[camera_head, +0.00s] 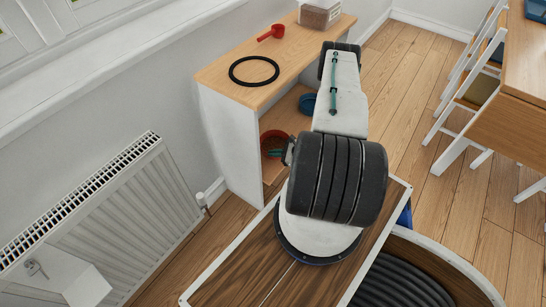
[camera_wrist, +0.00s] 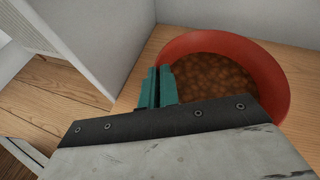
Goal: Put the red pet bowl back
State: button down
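The red pet bowl (camera_head: 272,135) sits inside the open shelf unit, in its lower compartment at the near end. In the wrist view the bowl (camera_wrist: 281,75) looks upright and holds brown kibble. My gripper (camera_wrist: 157,88) has teal fingers close together at the bowl's left rim, with the rim running in between them. The fingers hide that part of the rim. In the head view my gripper (camera_head: 277,153) reaches into the compartment, and my arm covers part of the unit. I cannot tell whether the bowl touches the shelf.
The shelf unit (camera_head: 229,143) has a black ring (camera_head: 236,76), a red scoop (camera_head: 277,32) and a clear container (camera_head: 320,14) on top. A blue item (camera_head: 307,103) sits inside, further along. A radiator (camera_head: 120,215) is at left; chairs and a table (camera_head: 500,120) at right.

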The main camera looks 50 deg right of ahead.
jog(key=shift+w+d+f, duration=0.1)
jog(key=shift+w+f, duration=0.15)
jog(key=shift+f, duration=0.65)
jog(key=shift+w+f, duration=0.25)
jog(key=shift+f, duration=0.65)
jog(key=shift+f, duration=0.1)
jog(key=c, duration=1.6)
grip_release()
jog(key=shift+c, duration=0.2)
jog(key=v, duration=1.2)
